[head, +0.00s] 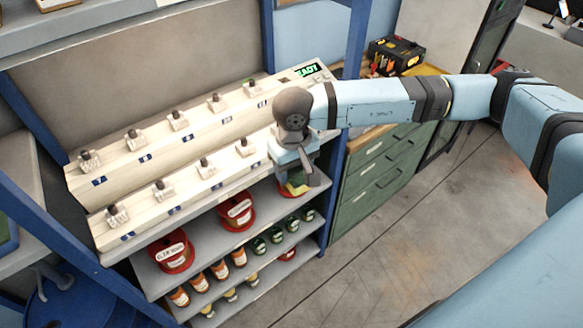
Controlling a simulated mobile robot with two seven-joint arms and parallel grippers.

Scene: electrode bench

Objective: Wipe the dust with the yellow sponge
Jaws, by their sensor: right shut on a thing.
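My right gripper (298,180) hangs at the right end of the lower pale strip of the bench, pointing down. It is shut on a small yellow thing, seemingly the yellow sponge (295,189), which shows only in part below the fingers. The gripper and wrist hide most of it, and I cannot tell whether it touches a surface. I cannot make out any dust clearly. My left gripper is not in view.
Two stepped pale strips (150,203) carry several small electrode holders. A lit green display (307,70) sits at the upper strip's right end. Shelves below hold red containers (172,252) and small jars. A blue post (338,170) and green drawer cabinet (372,180) stand right. Floor at right is clear.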

